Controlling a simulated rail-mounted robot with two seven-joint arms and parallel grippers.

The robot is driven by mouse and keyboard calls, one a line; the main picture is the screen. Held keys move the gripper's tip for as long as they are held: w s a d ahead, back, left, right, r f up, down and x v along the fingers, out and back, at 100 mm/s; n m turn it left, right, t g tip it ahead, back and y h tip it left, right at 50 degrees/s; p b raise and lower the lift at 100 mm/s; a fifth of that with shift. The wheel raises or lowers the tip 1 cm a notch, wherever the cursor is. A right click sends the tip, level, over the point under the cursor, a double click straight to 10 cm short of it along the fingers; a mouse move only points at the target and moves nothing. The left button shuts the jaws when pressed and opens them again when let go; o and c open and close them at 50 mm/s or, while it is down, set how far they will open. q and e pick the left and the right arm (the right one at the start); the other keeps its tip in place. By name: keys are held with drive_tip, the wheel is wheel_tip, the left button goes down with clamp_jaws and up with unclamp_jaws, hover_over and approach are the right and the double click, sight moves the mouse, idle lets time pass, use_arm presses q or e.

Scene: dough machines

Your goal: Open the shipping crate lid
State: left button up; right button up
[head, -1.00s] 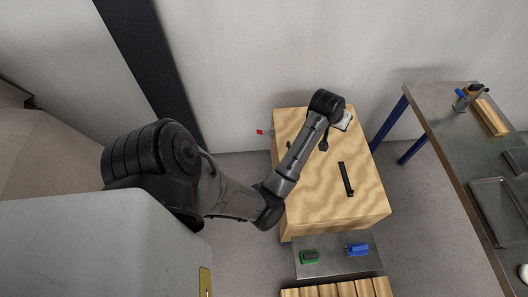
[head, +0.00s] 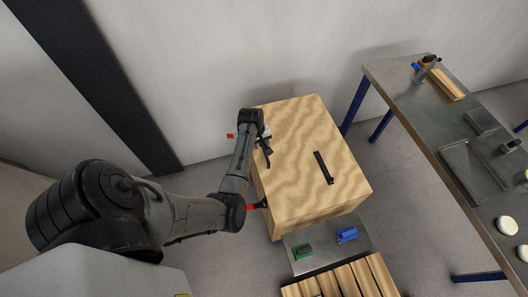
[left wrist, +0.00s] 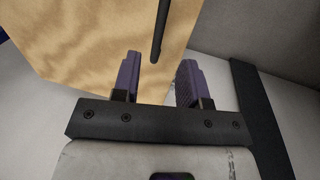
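The wooden shipping crate (head: 300,140) stands on the floor in the middle of the head view, its lid lying flat and shut on top. A black bar handle (head: 323,168) lies on the lid, right of its middle. Small red-tipped parts (head: 252,207) show at the crate's left side. My left gripper (head: 266,152) is over the lid's left edge, partly hidden by its own wrist. In the left wrist view its two purple-padded fingers (left wrist: 157,78) are apart with nothing between them. A dark bar (left wrist: 161,30) shows beyond them against the wood. My right gripper is out of view.
A metal plate (head: 318,258) with a green item (head: 303,251) and a blue item (head: 346,235) sits in front of the crate, above wooden slats (head: 345,281). A steel table (head: 405,95) with trays stands to the right. A wall is behind.

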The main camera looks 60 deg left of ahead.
use_arm(q)
drive_tip(key=f, duration=0.2)
drive_tip(key=w+f+b, duration=0.1)
drive_tip(key=f, duration=0.4)
drive_tip(key=shift+w+d+f+b, duration=0.15)
drive_tip(key=shift+w+f+b, duration=0.15)
drive_tip(key=shift+b, duration=0.1)
drive_tip(key=shift+c, duration=0.3)
drive_tip(key=c, duration=0.5)
clamp_jaws()
